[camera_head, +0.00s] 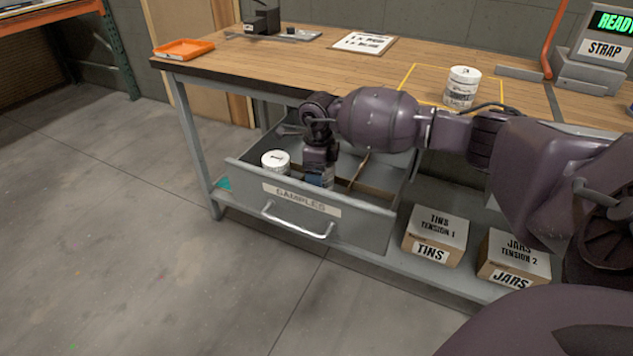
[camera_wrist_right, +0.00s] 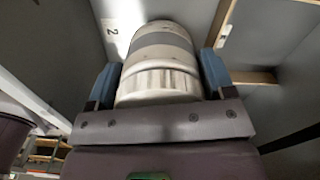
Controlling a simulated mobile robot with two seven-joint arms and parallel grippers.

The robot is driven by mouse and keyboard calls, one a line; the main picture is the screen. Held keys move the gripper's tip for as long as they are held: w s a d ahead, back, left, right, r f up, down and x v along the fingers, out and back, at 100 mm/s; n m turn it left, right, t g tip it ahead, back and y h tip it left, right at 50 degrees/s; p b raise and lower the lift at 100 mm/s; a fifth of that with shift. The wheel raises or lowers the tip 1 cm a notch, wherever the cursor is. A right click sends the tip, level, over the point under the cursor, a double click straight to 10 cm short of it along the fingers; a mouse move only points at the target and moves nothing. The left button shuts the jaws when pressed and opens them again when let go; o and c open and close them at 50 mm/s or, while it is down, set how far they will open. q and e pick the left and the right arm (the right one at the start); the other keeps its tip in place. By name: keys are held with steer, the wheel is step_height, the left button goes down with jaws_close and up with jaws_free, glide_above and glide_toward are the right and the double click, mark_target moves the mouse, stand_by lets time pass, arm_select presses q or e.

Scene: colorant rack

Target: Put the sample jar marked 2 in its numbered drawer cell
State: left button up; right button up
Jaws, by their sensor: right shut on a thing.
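My right gripper (camera_head: 318,182) reaches down into the open drawer (camera_head: 238,165) labelled SAMPLES. In the right wrist view its blue fingers (camera_wrist_right: 160,80) are shut on a white jar with a grey band (camera_wrist_right: 162,65). The held jar's own number is not visible, and the gripper mostly hides it in the head view. A white cell label marked 2 (camera_wrist_right: 111,31) shows just left of the held jar. I cannot tell whether the jar touches the drawer floor. Another white jar (camera_head: 275,161) stands in the drawer, left of the gripper. My left gripper is not in view.
A third jar (camera_head: 462,88) stands on the bench (camera_head: 330,68) inside a yellow outline. Drawer dividers (camera_head: 360,172) lie right of the gripper. Boxes marked TINS (camera_head: 435,235) and JARS (camera_head: 513,258) sit on the lower shelf. Floor left of the drawer is clear.

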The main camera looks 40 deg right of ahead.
step_height(320, 180, down, 4)
steer(key=shift+r+b, duration=0.25)
steer(key=shift+b, duration=0.05)
steer(key=shift+r, duration=0.1)
steer(key=o, duration=1)
steer(key=shift+r, duration=0.35)
step_height(320, 180, up, 10)
steer(key=p, duration=0.2)
steer(key=shift+r+p, duration=0.1)
steer(key=shift+p, duration=0.25)
steer(key=shift+r, duration=0.55)
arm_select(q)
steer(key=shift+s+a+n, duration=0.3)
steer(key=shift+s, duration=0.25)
